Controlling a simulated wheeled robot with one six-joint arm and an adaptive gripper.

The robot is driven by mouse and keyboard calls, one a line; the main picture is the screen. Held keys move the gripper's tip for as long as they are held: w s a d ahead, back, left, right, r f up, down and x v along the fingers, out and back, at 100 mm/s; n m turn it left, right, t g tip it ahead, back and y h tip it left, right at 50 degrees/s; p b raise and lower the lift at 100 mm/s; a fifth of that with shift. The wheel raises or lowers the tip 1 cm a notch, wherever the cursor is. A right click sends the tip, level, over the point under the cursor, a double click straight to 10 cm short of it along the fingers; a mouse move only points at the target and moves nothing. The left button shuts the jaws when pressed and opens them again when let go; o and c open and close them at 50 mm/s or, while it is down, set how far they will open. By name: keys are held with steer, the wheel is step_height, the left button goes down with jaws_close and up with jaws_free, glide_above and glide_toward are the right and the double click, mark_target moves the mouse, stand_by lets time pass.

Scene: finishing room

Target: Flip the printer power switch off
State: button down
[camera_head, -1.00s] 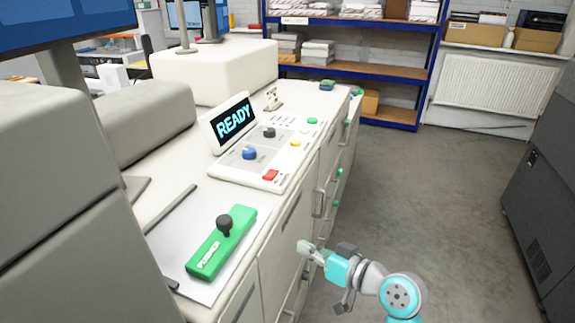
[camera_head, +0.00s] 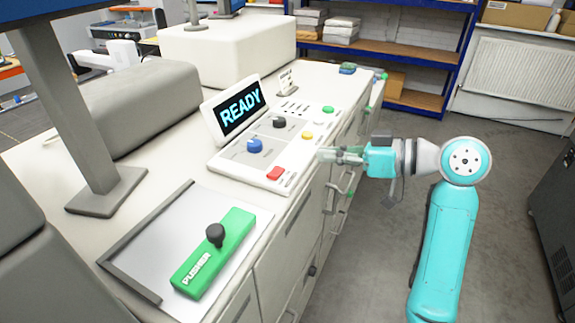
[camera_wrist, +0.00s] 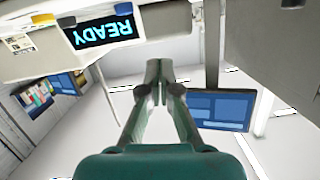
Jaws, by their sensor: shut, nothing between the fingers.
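The printer's control panel (camera_head: 222,163) is a white slab on the long pale cabinet, with blue and black knobs and red, yellow and green buttons. Its tilted screen (camera_head: 240,107) reads READY and shows upside down in the wrist view (camera_wrist: 103,28). A small upright white fixture (camera_head: 287,82) stands behind the panel; I cannot tell whether it is the power switch. No part is readably labelled as that switch. My gripper (camera_head: 324,155) is shut and empty by the panel's right edge; contact cannot be told. Its closed fingertips also show in the wrist view (camera_wrist: 161,78).
A green PUSHER block (camera_head: 214,254) with a black knob lies on a pale plate at the near left. A monitor stand (camera_head: 102,180) rises at the left. Cabinet handles (camera_head: 331,198) stick out below my gripper. Open floor (camera_head: 510,185) lies to the right.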

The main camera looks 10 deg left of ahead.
steer(key=shift+a, duration=0.15)
glide_above(284, 180)
steer(key=shift+w+d+f, duration=0.1)
steer(key=shift+d+f, duration=0.05)
steer(key=shift+f, duration=0.45)
steer(key=shift+d+f, duration=0.15)
steer(key=shift+f, duration=0.4)
steer(key=f, duration=0.3)
steer(key=shift+a, duration=0.3)
steer(key=shift+f, duration=0.55)
steer(key=shift+f, duration=0.1)
